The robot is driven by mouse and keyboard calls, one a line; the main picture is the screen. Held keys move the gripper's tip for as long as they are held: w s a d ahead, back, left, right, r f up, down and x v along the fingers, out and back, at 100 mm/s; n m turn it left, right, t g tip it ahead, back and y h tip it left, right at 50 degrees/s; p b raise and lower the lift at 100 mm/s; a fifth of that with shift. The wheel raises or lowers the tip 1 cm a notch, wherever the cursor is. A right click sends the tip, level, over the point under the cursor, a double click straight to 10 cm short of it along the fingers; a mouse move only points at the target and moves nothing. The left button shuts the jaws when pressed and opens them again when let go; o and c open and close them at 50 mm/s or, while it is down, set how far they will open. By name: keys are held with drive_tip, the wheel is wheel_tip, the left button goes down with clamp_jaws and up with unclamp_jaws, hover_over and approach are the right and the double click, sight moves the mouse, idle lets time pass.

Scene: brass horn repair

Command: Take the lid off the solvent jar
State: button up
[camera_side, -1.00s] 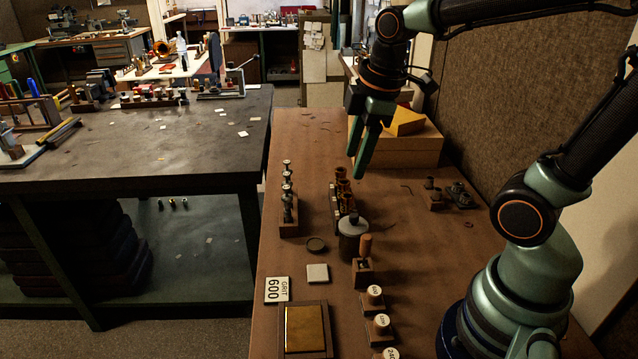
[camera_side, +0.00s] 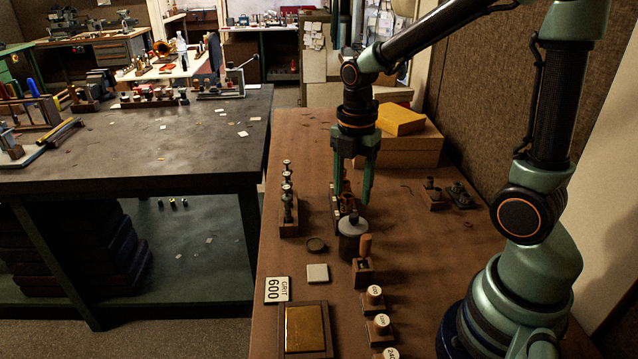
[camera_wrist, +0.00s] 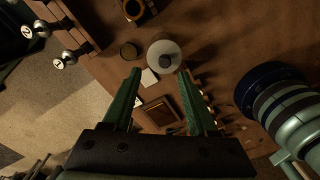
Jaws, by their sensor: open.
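The solvent jar (camera_side: 352,244) is a dark, round jar standing on the brown bench. Its grey lid (camera_side: 353,224), with a small knob on top, sits on it. In the wrist view the pale round lid (camera_wrist: 163,55) shows from above, beyond the fingertips and a little right of centre. My gripper (camera_side: 352,195) is open and empty, pointing down. In the side view its fingers appear above and behind the jar, in front of the row of brass parts. In the wrist view my gripper (camera_wrist: 163,72) has its two green fingers spread apart.
A row of brass-coloured parts (camera_side: 345,205) stands just behind the jar, partly hidden by my fingers. A wooden-handled tool in a block (camera_side: 363,268) stands close in front. A small dark round dish (camera_side: 316,245) and a pale square (camera_side: 317,273) lie left. Yellow-topped boxes (camera_side: 400,140) stand behind right.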

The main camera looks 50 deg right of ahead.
sight(354, 215)
drive_tip(key=shift+s+f, duration=0.2)
drive_tip(key=shift+f, duration=1.35)
drive_tip(key=shift+s+f, duration=0.2)
drive_tip(key=shift+f, duration=1.3)
clamp_jaws()
